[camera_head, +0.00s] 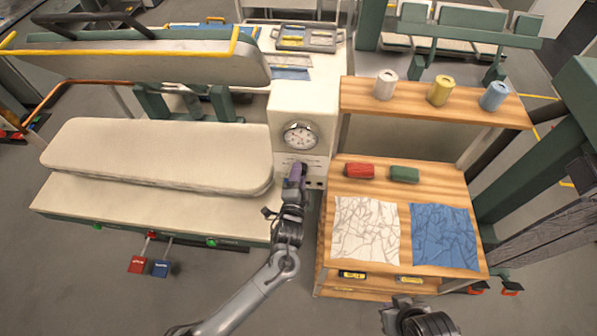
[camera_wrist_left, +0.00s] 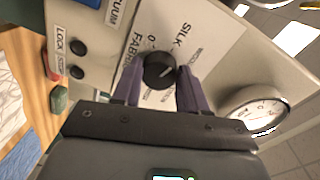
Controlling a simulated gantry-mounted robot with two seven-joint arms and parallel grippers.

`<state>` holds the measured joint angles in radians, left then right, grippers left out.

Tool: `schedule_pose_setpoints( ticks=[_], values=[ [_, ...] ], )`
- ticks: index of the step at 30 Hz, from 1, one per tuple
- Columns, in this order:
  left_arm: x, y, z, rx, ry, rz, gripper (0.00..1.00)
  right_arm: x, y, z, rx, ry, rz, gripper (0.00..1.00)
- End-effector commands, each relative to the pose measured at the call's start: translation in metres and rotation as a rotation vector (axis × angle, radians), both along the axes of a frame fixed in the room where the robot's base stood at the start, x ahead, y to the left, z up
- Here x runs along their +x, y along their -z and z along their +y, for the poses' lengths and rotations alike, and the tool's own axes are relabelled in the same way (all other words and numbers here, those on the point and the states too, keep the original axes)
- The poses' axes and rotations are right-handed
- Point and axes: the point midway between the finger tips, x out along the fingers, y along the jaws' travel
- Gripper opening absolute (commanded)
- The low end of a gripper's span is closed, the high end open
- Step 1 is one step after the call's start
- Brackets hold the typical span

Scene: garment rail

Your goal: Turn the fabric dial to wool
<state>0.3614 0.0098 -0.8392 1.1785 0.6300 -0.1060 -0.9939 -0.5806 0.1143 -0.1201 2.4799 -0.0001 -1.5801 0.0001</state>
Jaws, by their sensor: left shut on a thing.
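The black fabric dial (camera_wrist_left: 159,71) is on the cream control panel, with FABRIC and SILK lettering around it in the left wrist view. Other lettering by it is too small to read surely. A pale mark shows on its face, but I cannot tell which setting it points to. My left gripper (camera_head: 296,170) is at the panel below the round gauge. Its purple fingers (camera_wrist_left: 158,78) are shut on the dial, one on each side. In the head view the gripper hides the dial. My right gripper (camera_head: 405,304) is low at the front, its fingers unclear.
The round gauge (camera_head: 300,135) is above the dial on the cream cabinet (camera_head: 290,105). A padded press board (camera_head: 155,155) is to the left. A wooden stand (camera_head: 440,185) to the right holds white and blue cloths, red and green blocks, and spools on its upper shelf.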

Motion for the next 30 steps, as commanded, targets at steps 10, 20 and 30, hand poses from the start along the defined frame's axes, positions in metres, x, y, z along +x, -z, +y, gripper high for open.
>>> schedule_pose_setpoints(
  ticks=[10,20,30],
  values=[
    [0.0,-0.003,-0.001,0.328,-0.001,-0.029,0.12,0.0,-0.022,0.0,-0.001,-0.001,0.0,0.0],
    [0.0,-0.003,-0.001,0.577,-0.001,-0.053,0.12,0.0,-0.034,-0.002,-0.01,-0.006,-0.001,0.0],
    [0.0,-0.002,-0.001,0.705,0.0,-0.064,0.12,0.0,-0.038,-0.002,-0.009,-0.006,0.0,0.0]
  ],
)
